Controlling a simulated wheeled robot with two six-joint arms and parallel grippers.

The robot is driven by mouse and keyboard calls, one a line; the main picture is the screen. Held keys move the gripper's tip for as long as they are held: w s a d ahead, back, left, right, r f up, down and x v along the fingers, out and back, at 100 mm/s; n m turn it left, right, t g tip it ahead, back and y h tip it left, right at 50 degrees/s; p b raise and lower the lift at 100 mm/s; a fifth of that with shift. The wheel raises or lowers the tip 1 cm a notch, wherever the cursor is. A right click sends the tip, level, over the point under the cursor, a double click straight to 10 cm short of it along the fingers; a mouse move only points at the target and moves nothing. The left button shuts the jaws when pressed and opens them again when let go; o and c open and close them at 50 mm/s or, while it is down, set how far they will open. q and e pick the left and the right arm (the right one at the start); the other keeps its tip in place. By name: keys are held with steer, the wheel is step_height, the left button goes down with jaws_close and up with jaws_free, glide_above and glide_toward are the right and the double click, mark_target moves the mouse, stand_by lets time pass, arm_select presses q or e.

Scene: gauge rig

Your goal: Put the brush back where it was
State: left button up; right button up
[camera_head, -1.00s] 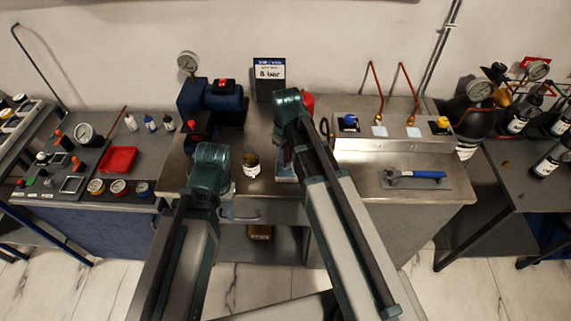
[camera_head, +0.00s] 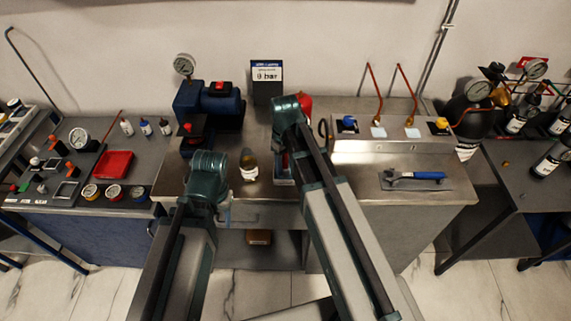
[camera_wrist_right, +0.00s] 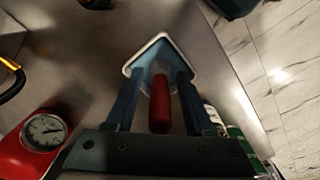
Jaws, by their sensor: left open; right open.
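In the right wrist view a red handle (camera_wrist_right: 160,104), which looks like the brush's, stands between the two blue fingers of my right gripper (camera_wrist_right: 157,88). The fingers are open around it; I cannot tell whether they touch it. Its far end is over or inside a white-rimmed blue holder (camera_wrist_right: 133,66), and no bristles show. In the head view the holder (camera_head: 284,182) is mostly hidden behind my right arm. My left gripper (camera_head: 226,210) is open and empty at the bench's front edge, partly hidden by its wrist.
A bottle with a white label (camera_head: 249,168) stands between my arms. A red gauge body (camera_wrist_right: 42,135) is close beside the right gripper. A blue pump (camera_head: 218,105) is behind. A blue-handled wrench (camera_head: 418,176) lies on a plate at right, with bare steel around it.

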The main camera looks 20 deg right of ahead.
step_height(320, 180, up, 12)
steer(key=p, duration=1.2)
steer(key=shift+w+r, duration=0.1)
steer(key=shift+r, duration=0.1)
steer(key=s+a+m+h, duration=0.1)
steer(key=s+a+m, duration=0.1)
steer(key=s+a, duration=0.8)
steer(key=s, duration=0.4)
steer(key=shift+s+a, duration=0.25)
steer(key=shift+f, duration=0.1)
step_height(320, 180, down, 4)
steer(key=b, duration=0.4)
steer(key=shift+f, duration=0.25)
